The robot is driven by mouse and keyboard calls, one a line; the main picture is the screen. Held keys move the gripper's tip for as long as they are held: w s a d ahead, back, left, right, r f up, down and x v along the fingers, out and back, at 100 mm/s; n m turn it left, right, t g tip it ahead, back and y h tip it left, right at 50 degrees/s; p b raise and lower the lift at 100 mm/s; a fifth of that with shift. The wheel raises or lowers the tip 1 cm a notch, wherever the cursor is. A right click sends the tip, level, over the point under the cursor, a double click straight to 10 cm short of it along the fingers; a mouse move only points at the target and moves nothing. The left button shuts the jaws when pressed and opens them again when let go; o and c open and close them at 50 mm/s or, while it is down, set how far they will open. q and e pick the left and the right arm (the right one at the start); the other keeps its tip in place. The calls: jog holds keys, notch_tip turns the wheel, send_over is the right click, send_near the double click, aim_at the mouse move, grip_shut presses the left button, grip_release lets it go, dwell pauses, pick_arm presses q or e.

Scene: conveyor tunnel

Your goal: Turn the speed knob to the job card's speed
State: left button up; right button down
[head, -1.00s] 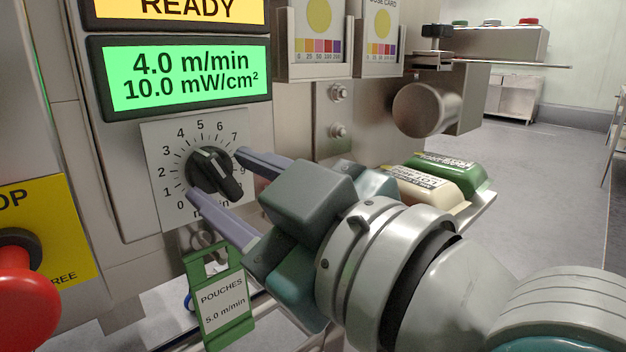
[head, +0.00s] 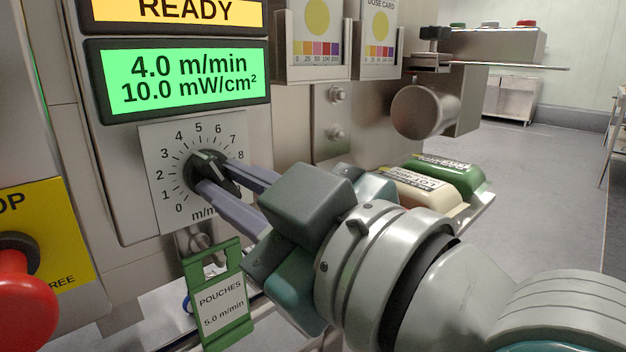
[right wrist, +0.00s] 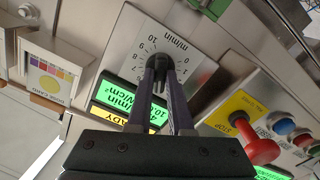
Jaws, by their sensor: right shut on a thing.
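The black speed knob (head: 196,166) sits on a pale dial plate (head: 158,150) numbered from 0 upward. Its white mark appears to point up-left, near 4. My right gripper (head: 215,177) is shut on the knob, one finger on each side, partly hiding it. The right wrist view also shows the fingers (right wrist: 161,70) at the knob, with the dial plate (right wrist: 198,70) behind. The green display (head: 187,78) reads 4.0 m/min and 10.0 mW/cm². The green-framed job card (head: 221,301) below reads POUCHES, 5.0 m/min. My left gripper is not in view.
A red stop button (head: 22,306) on a yellow plate (head: 52,235) is at lower left. Dose cards (head: 318,45) hang right of the display. A green block (head: 447,173) and a cream block (head: 420,187) lie on a shelf behind my wrist.

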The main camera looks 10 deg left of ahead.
jog(key=shift+m, duration=0.3)
jog(key=m+p, duration=0.2)
jog(key=m, duration=0.1)
jog(key=shift+r, duration=0.1)
jog(key=m+p, duration=0.1)
jog(key=m, duration=0.2)
jog(key=shift+m, duration=0.3)
jog(key=m, duration=0.5)
jog(key=shift+m+p, duration=0.3)
jog(key=shift+m, duration=1.5)
jog(key=c, duration=0.8)
grip_release()
